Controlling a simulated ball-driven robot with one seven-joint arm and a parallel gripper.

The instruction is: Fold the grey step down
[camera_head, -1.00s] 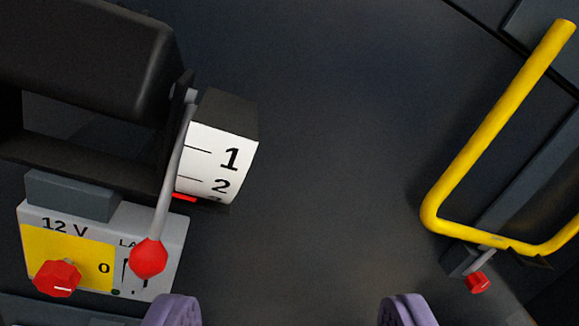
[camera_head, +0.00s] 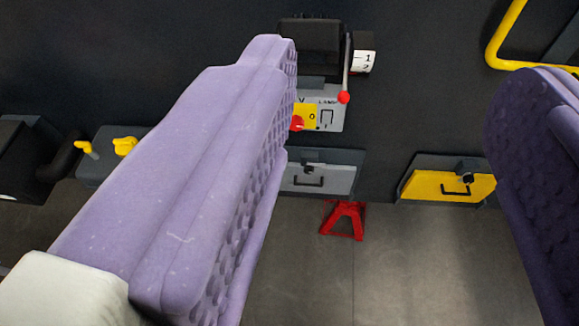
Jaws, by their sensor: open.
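A grey panel (camera_head: 330,180) with a black pull handle and a dark latch above it sits low on the dark chassis wall, left of a similar yellow panel. It may be the grey step, but I cannot tell for sure or see whether it is folded. Its left part is hidden behind my left finger. My gripper (camera_head: 405,65) is open and empty, with its two purple ridged fingers wide apart in the foreground. The grey panel shows between the fingers, farther away, and nothing touches it.
A yellow panel (camera_head: 447,186) is right of the grey one. A red stand (camera_head: 344,221) is on the floor below. Above are a control box (camera_head: 331,117), a red-knobbed lever (camera_head: 345,97) and a yellow rail (camera_head: 503,37). Yellow valve handles (camera_head: 124,146) are at left.

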